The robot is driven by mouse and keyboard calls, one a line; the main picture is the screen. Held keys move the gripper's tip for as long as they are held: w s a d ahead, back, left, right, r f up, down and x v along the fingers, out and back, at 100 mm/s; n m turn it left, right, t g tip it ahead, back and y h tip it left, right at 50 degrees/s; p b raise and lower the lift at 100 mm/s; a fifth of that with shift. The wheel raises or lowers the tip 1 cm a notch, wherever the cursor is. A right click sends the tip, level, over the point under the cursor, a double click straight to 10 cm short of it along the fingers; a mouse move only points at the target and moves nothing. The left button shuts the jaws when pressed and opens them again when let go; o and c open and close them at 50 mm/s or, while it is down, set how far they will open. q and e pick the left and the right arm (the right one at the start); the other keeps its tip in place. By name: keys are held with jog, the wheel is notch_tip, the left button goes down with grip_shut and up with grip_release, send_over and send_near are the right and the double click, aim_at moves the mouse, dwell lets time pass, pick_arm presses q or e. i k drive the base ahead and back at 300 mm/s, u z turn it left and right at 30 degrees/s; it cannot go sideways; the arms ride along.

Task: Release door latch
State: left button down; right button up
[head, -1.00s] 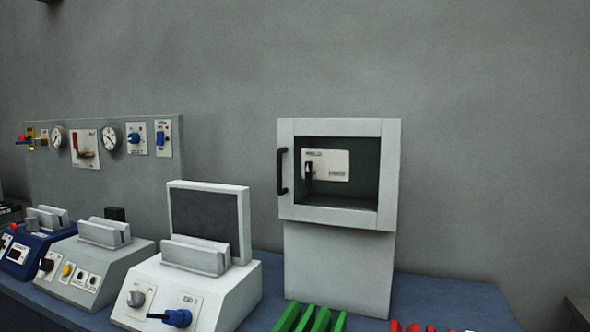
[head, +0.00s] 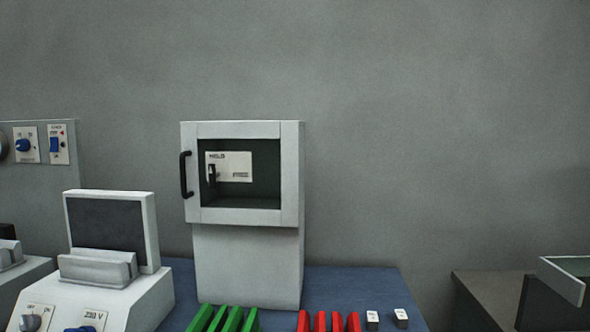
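A light grey cabinet (head: 247,265) stands on the blue bench, with a boxed upper part. Its door frame (head: 292,175) surrounds a dark window or opening and has a black vertical handle (head: 186,175) on its left side. Inside the opening, a white labelled plate (head: 236,166) carries a small dark lever, the latch (head: 212,174). I cannot tell whether the opening is glazed. The door looks shut. Neither of my grippers is in view.
Several green pieces (head: 228,319) and red pieces (head: 335,321) stand at the front of the blue bench (head: 345,283), with two small white blocks (head: 400,317) beside them. A console with a dark screen (head: 110,232) is on the left. A grey box (head: 490,300) and an open-topped tray (head: 565,279) are at far right.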

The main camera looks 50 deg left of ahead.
aim_at(213, 175)
jog(key=z, duration=0.25)
jog(key=i, duration=1.1)
jog(key=u, duration=1.6)
